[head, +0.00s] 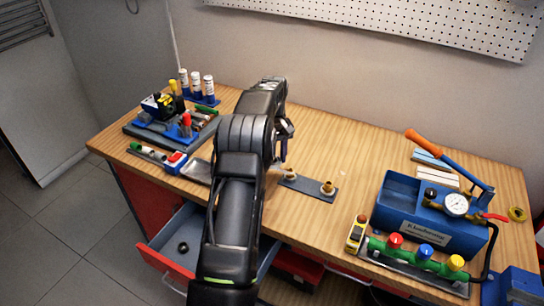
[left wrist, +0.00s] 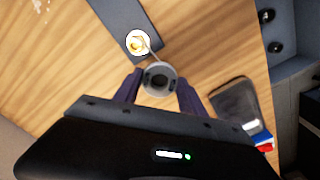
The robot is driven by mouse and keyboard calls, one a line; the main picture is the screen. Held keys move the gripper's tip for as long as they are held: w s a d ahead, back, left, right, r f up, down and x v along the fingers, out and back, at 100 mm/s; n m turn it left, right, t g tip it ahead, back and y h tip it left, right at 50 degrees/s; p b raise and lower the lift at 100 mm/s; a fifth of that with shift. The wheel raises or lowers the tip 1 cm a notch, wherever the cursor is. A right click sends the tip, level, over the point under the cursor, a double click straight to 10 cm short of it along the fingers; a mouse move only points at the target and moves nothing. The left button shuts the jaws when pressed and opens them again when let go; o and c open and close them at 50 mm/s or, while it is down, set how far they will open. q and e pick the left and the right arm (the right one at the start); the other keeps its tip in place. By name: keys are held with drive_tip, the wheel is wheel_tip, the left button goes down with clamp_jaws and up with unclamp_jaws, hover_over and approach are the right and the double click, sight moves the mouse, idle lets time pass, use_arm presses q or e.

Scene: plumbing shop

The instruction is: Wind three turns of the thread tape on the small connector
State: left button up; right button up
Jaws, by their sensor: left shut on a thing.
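My left gripper (head: 284,152) reaches over the bench from the front, and in the wrist view its fingers (left wrist: 160,88) are shut on a round grey-and-white tape roll (left wrist: 160,75) with a dark centre. A thin pale strand runs from the roll to a brass connector (left wrist: 138,42), which has a white ring around it. This connector stands at the near-left end of a dark plate (left wrist: 115,14); in the head view it is the left, smaller-looking one (head: 289,174). A larger brass connector (head: 327,188) stands at the plate's right end. I cannot count the turns. My right gripper is not in view.
A blue pump box with a gauge (head: 430,212) and a rack with coloured knobs (head: 415,262) stand on the right. A tool tray (head: 170,130) and bottles (head: 196,86) stand at the back left. A drawer (head: 180,240) is open in front. The bench behind the plate is clear.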

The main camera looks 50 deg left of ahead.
use_arm(q)
drive_tip(key=shift+w+a, duration=0.2)
drive_tip(key=shift+w, duration=0.3)
drive_tip(key=shift+w+a, duration=0.15)
drive_tip(key=shift+w, duration=0.35)
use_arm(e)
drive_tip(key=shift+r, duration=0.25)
use_arm(q)
drive_tip(key=w+d, duration=0.2)
drive_tip(key=d, duration=0.1)
drive_tip(key=w+d, duration=0.2)
drive_tip(key=d, duration=0.1)
drive_tip(key=w+d, duration=0.2)
drive_tip(key=d, duration=0.1)
drive_tip(key=shift+s, duration=0.1)
